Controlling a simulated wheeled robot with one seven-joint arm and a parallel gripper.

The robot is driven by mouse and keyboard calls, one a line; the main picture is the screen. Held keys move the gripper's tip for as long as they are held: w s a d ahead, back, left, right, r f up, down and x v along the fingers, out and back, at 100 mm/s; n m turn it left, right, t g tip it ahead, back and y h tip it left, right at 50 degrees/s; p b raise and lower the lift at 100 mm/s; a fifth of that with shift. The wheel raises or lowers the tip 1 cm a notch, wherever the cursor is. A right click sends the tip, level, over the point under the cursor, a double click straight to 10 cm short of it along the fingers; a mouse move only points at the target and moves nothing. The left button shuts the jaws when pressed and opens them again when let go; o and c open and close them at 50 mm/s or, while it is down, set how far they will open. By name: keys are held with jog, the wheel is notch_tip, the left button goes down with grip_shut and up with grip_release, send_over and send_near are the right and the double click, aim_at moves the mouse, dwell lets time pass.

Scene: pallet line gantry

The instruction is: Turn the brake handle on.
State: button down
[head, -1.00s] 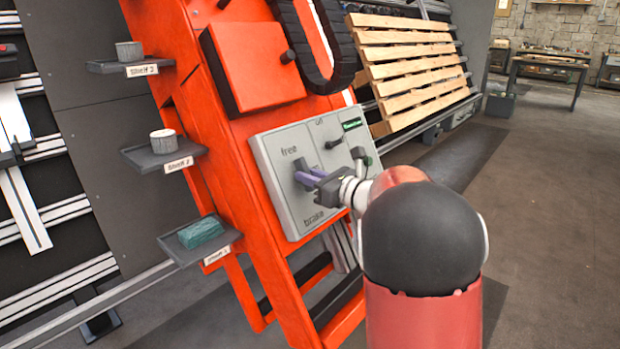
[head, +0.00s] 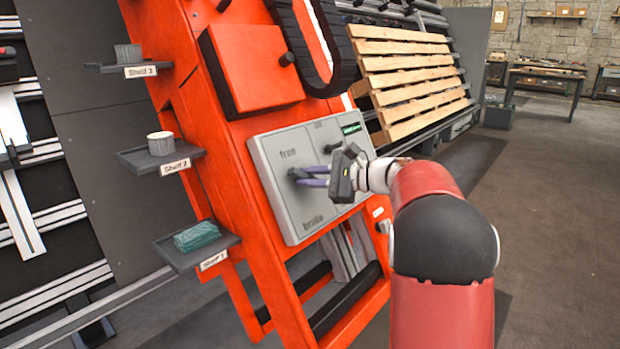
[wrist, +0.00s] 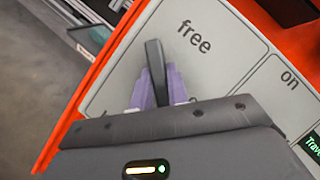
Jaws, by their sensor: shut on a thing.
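The grey control panel (head: 275,190) is fixed to the orange gantry frame, with "free" near its top and "brake" at its bottom. The brake handle (wrist: 155,72) is a dark bar standing out of the panel beside the word "free" in the wrist view. My gripper (wrist: 158,88) has its purple fingers on both sides of the handle and is shut on it. In the head view my gripper (head: 312,176) is at the panel's left half, between the two words. Its fingers hide most of the handle there.
A second section to the right has an "on" label, a small dark lever (head: 332,148) and a green label (head: 352,129). Three small shelves (head: 190,255) stick out at the left. A wooden pallet (head: 410,85) leans at the back. The floor at right is open.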

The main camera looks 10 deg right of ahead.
jog(key=n+g+p, duration=0.1)
jog(key=n, duration=0.2)
jog(key=n+g+h+p, duration=0.1)
jog(key=n, duration=0.1)
jog(key=shift+w+r+n+g, duration=0.1)
jog(key=shift+r+n+g, duration=0.1)
jog(key=shift+n+g, duration=0.15)
jog(key=shift+n+g+h+p, duration=0.35)
jog(key=shift+n+p, duration=0.1)
jog(key=shift+n, duration=0.7)
jog(key=shift+f, duration=0.1)
jog(key=c, duration=1.4)
grip_release()
jog(key=shift+o, duration=0.2)
jog(key=p+v, duration=0.1)
jog(key=v, duration=0.7)
